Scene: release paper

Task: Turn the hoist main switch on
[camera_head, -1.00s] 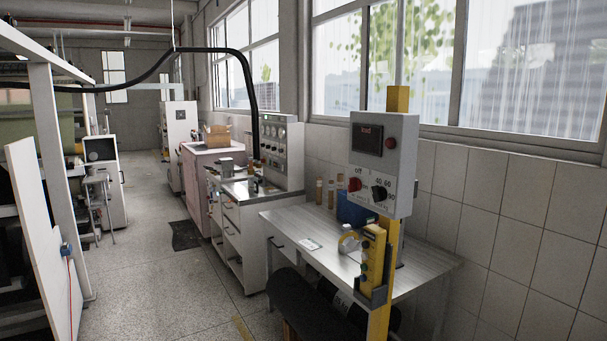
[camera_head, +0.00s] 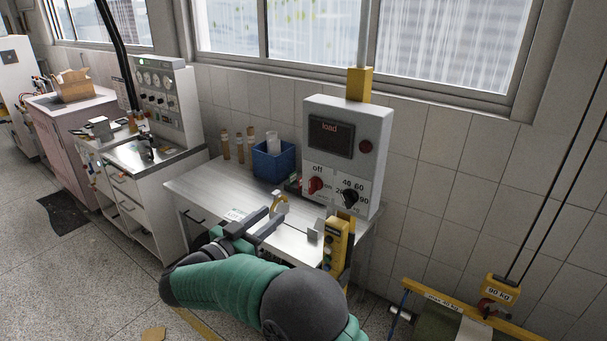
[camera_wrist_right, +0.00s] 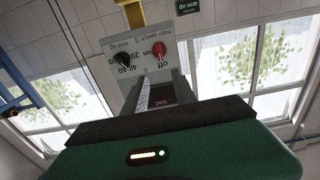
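The grey hoist control box (camera_head: 376,131) hangs on a yellow post above the desk. Its red main switch knob (camera_head: 316,186) sits low on the left of the front, with "off" printed above it. A black load knob (camera_head: 349,197) is to its right. In the wrist view the box is upside down, with the red knob (camera_wrist_right: 159,49) beyond the fingertips. Which mark the knob points to is too small to tell. My right gripper (camera_head: 275,215) is open and empty, in front of and left of the knob, apart from it. My left gripper is out of view.
A yellow pendant (camera_head: 336,245) hangs below the box, close to my right arm. A metal desk (camera_head: 196,187) with a blue bin (camera_head: 273,160) stands behind the gripper.

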